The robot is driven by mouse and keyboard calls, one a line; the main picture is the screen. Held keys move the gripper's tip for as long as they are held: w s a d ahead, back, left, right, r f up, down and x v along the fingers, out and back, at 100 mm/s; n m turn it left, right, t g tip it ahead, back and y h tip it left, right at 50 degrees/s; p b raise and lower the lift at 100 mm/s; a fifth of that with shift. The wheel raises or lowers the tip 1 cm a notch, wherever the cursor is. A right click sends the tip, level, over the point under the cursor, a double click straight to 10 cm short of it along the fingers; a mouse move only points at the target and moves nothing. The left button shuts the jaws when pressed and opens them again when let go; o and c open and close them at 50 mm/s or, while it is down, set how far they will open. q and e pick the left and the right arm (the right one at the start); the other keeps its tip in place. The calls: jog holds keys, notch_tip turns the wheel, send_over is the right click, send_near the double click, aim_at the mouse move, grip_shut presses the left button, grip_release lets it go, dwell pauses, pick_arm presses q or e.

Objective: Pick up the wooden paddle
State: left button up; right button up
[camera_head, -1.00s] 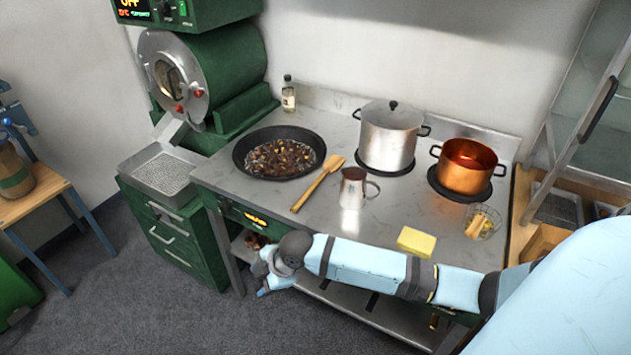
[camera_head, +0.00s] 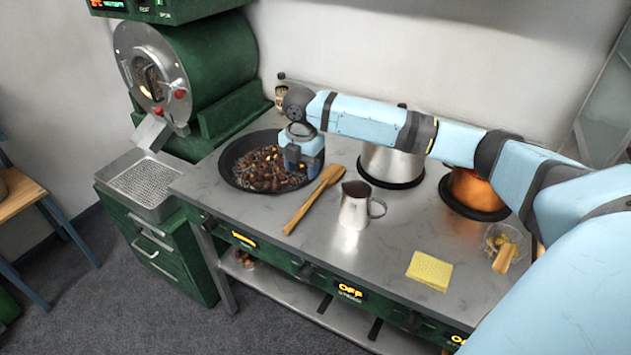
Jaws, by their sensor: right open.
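The wooden paddle (camera_head: 309,205) lies on the steel counter, between the black pan and the metal jug, with its broad end up and to the right. My right gripper (camera_head: 303,170) points down near the pan's right rim, just above and left of the paddle's broad end. It looks apart from the paddle, though its fingertips are small and partly hidden. It is open and holds nothing that I can see. My left gripper is out of view.
The black pan (camera_head: 228,170) of chestnuts sits left of the paddle. The metal jug (camera_head: 354,207) stands close on its right. A steel pot (camera_head: 391,164) and copper pot (camera_head: 474,190) are partly behind my arm.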

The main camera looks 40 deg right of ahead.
send_over(304, 207)
jog(key=f, duration=0.7)
jog(key=shift+w+d+f, duration=0.15)
jog(key=shift+w+f, duration=0.05)
jog(key=shift+f, duration=0.2)
jog(key=shift+s+f, duration=0.1)
jog(key=shift+f, duration=2.8)
grip_shut()
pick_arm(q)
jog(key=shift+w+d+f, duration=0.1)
pick_arm(e)
jog(key=shift+r, duration=0.1)
